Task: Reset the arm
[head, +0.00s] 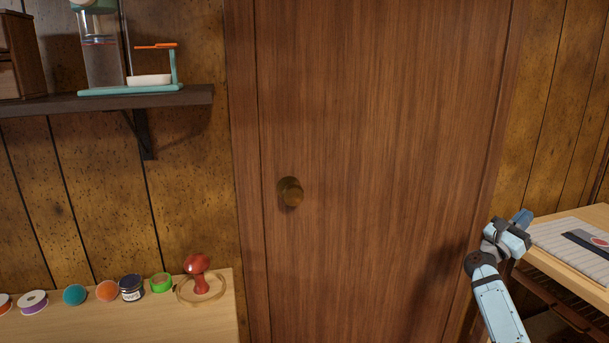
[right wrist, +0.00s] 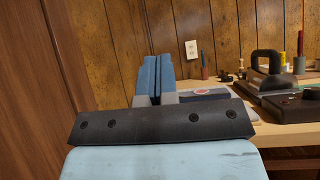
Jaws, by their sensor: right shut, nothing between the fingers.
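My right arm reaches up from the lower right in the head view. Its gripper (head: 522,217) is in front of the left end of the right-hand table, near the door's right edge. In the right wrist view the two blue fingers of the right gripper (right wrist: 161,75) are side by side, shut with nothing between them. The gripper looks held apart from the things on the table. My left gripper is not in the head view.
A brown door (head: 390,120) with a knob (head: 290,192) fills the middle. A left table (head: 130,325) holds spools and a red-handled tool (head: 198,272). A shelf (head: 180,97) hangs above. The right table (head: 598,214) holds a ruled mat; a black iron-like object (right wrist: 277,68) stands farther right.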

